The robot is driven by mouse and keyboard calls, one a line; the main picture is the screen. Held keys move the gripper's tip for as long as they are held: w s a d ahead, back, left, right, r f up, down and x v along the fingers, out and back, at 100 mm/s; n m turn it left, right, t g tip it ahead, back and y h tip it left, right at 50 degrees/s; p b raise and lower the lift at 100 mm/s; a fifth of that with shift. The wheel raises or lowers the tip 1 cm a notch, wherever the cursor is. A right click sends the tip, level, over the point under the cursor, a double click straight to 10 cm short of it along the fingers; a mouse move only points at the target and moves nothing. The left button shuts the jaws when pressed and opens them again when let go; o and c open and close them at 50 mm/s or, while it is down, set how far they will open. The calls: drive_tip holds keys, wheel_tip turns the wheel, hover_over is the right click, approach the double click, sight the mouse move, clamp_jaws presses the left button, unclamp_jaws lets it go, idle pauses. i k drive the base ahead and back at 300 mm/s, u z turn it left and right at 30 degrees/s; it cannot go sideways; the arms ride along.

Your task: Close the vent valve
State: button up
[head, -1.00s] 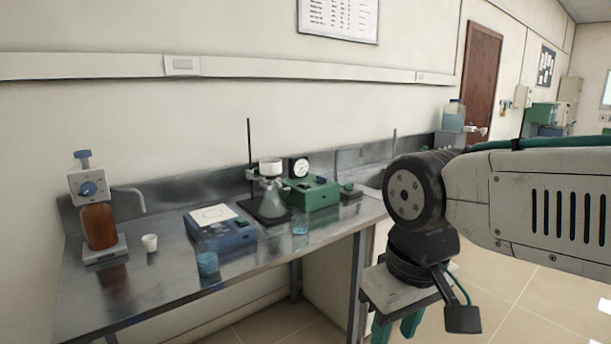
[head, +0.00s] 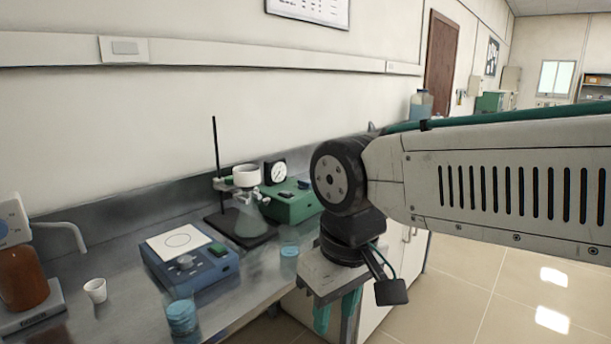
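A green vacuum unit (head: 290,208) with a round dial gauge (head: 275,172) stands on the steel bench. A small dark blue part (head: 303,184) sits on its top, and small metal fittings (head: 262,196) show at its left. I cannot tell which of these is the vent valve, or its position. My gripper (head: 336,320) points down in front of the bench's front edge, right of and nearer than the green unit, touching nothing visible. Its two teal fingers are apart with nothing seen between them. The fingertips are near the bottom of the view.
A filter flask (head: 246,222) with a white funnel (head: 246,175) stands by a tall rod (head: 216,150). A blue stirrer (head: 190,265), beakers (head: 181,318) (head: 289,247), a white cup (head: 95,290) and a brown bottle dispenser (head: 22,278) occupy the bench. The floor at right is clear.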

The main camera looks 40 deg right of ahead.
sight(303, 185)
drive_tip(key=z, duration=0.65)
drive_tip(key=i, duration=0.95)
drive_tip(key=z, duration=0.7)
